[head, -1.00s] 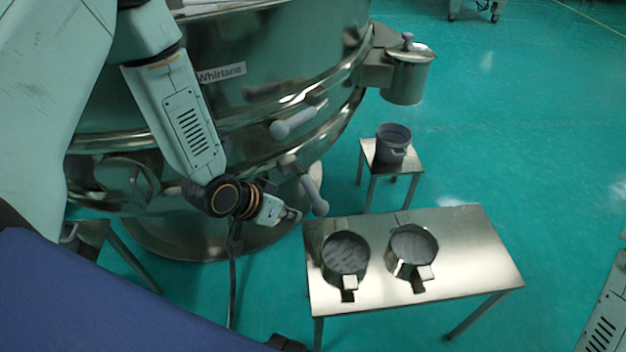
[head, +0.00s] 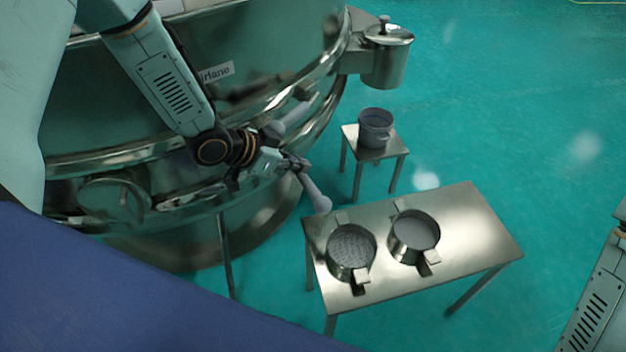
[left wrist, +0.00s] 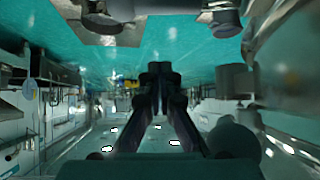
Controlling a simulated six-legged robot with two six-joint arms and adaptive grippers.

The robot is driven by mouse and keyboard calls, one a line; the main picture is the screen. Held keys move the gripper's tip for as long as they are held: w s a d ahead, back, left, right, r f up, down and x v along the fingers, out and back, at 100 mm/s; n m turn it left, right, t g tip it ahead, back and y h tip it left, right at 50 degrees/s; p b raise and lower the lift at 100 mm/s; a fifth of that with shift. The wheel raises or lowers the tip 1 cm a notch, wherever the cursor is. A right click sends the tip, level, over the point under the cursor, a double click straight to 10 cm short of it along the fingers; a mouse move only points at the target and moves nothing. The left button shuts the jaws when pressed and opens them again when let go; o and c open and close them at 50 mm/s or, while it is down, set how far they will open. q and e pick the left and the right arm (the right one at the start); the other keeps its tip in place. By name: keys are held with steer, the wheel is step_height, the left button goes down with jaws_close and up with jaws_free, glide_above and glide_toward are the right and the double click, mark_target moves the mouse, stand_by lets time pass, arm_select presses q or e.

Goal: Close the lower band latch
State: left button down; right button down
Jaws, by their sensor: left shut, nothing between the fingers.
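The lower band latch (head: 316,196) is a grey rod handle with a rounded end. It juts down and outward from the sieve's lower band, toward the table. The upper latch handle (head: 292,118) is above it, partly behind my left wrist. My left gripper (head: 304,163) is shut and empty, at the upper end of the lower handle. I cannot tell whether it touches the handle. The shut fingertips also show in the left wrist view (left wrist: 160,72), with a grey rounded knob below right of them. My right gripper is out of view.
The large steel sieve (head: 130,155) fills the left. A steel table (head: 462,225) in front holds two sieve pans (head: 352,270). A small stool (head: 395,158) with a grey pot (head: 375,122) stands behind.

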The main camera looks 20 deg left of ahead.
mark_target(315, 189)
arm_select(q)
steer(key=shift+w+d+f+b, duration=0.5)
steer(key=shift+f+b, duration=0.2)
steer(key=shift+f, duration=0.7)
steer(key=shift+w+d+f+b, duration=0.45)
steer(key=shift+f+b, duration=0.3)
steer(key=shift+f, duration=0.7)
steer(key=shift+w+d+f+b, duration=0.45)
steer(key=shift+f+b, duration=0.25)
steer(key=shift+f, duration=0.7)
steer(key=shift+s, duration=0.1)
